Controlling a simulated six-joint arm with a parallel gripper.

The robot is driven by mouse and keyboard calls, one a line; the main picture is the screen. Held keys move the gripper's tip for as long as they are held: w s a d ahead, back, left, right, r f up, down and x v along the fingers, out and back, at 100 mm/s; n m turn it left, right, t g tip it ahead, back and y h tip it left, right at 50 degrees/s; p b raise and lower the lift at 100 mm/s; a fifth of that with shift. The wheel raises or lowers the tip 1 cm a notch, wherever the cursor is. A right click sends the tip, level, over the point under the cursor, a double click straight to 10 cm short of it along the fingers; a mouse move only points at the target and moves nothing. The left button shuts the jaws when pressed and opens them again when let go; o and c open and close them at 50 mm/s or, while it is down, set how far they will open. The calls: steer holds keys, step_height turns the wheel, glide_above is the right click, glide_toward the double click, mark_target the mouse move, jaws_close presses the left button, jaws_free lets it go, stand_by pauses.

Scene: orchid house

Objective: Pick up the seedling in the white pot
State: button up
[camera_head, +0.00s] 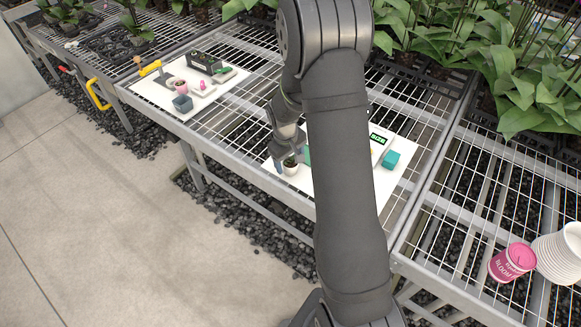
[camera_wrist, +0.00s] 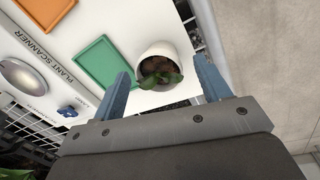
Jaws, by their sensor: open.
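The seedling (camera_wrist: 172,78) has small green leaves and dark soil, in a white pot (camera_wrist: 152,50). In the head view the white pot (camera_head: 291,170) stands on the near-left part of a white board (camera_head: 330,196) on the mesh bench. My gripper (camera_wrist: 160,66) is open, with one blue finger on either side of the pot in the wrist view; I cannot tell whether either finger touches it. In the head view my gripper (camera_head: 287,158) is right at the pot, and my arm hides much of the board.
A green tray (camera_wrist: 102,62) lies close beside the pot, with an orange tray (camera_wrist: 45,12) beyond. A second white board (camera_head: 160,99) holds a pink pot (camera_head: 181,86).

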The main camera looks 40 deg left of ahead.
steer(key=shift+w+f, duration=0.1)
steer(key=shift+f, duration=0.85)
steer(key=c, duration=1)
steer(key=shift+r, duration=0.15)
steer(key=shift+c, duration=0.2)
